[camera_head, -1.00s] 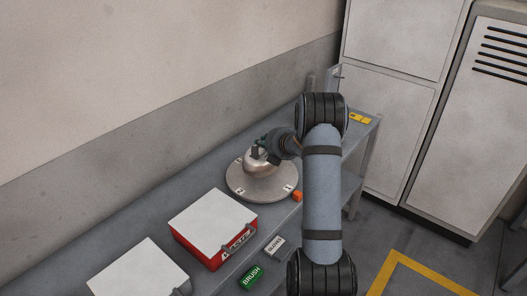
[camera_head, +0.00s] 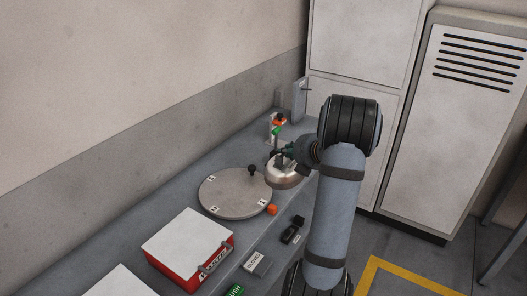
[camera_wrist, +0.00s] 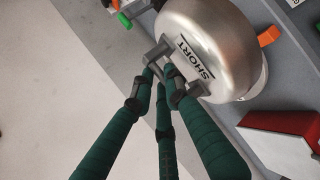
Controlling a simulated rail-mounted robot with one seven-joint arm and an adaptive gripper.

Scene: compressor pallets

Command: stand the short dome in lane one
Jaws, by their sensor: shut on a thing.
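The short dome (camera_head: 282,176) is a shiny metal dome. In the wrist view its side reads SHORT (camera_wrist: 225,45). My gripper (camera_head: 283,158) is shut on the dome's top fitting; its green fingers also show in the wrist view (camera_wrist: 166,70). The dome is just right of a round grey plate (camera_head: 232,205) on the bench, overlapping its edge in the picture. I cannot tell whether its underside touches the bench. The plate carries small white marked labels and a dark knob (camera_head: 252,171). I cannot make out which place is lane one.
An orange block (camera_head: 272,209) sits at the plate's front right. A red box with a white lid (camera_head: 188,243) stands nearer. Several small labelled items, including a black one (camera_head: 293,230), lie along the front edge. A green and orange fitting (camera_head: 278,127) stands behind the dome.

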